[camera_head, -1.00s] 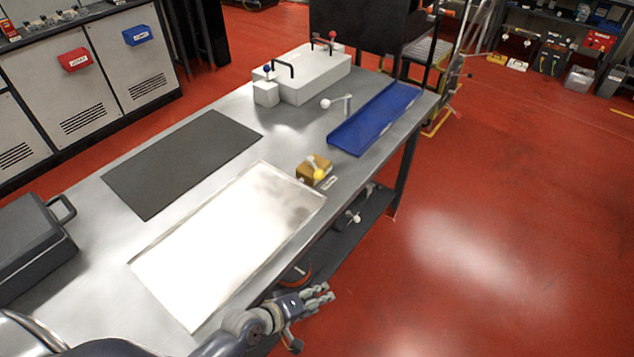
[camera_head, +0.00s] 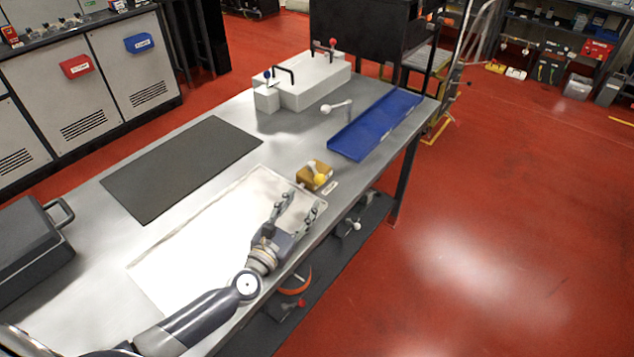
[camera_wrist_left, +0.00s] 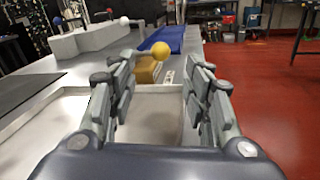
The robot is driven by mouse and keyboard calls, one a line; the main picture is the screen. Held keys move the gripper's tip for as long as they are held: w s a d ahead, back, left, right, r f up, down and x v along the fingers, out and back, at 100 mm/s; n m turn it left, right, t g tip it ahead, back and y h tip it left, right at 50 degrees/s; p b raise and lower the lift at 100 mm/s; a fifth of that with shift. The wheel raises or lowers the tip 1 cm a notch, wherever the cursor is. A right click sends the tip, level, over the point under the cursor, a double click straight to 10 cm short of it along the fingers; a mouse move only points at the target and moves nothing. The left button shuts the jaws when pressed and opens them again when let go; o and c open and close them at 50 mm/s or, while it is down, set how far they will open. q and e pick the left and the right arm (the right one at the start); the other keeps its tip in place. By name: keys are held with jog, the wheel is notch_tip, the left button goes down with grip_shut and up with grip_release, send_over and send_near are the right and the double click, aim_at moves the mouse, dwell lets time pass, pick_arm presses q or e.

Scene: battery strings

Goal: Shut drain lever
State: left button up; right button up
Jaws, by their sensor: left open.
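A brass-coloured block (camera_head: 312,177) with a yellow-knobbed lever (camera_head: 320,179) stands on the bench just beyond the tray's far right corner. In the left wrist view the yellow knob (camera_wrist_left: 161,50) and the block (camera_wrist_left: 148,70) show ahead between the fingers. A label lies beside the block, too small to read. My left gripper (camera_head: 303,202) is open and empty, low over the tray's right end, its fingers pointing at the block and apart from it. It also shows in the left wrist view (camera_wrist_left: 160,75). My right gripper is not in view.
The white tray (camera_head: 170,235) lies under my left forearm. Behind it are a dark mat (camera_head: 180,167), a white-ball lever (camera_head: 327,109), a blue tray (camera_head: 373,128) and a white box (camera_head: 315,88) with blue and red knobs. A dark case (camera_head: 30,245) stands left.

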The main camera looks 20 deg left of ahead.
aim_at(317, 182)
pick_arm(q)
jog(key=w, duration=0.3)
jog(key=w+d, duration=0.1)
jog(key=w, duration=0.5)
jog(key=shift+w+d, duration=0.25)
grip_shut()
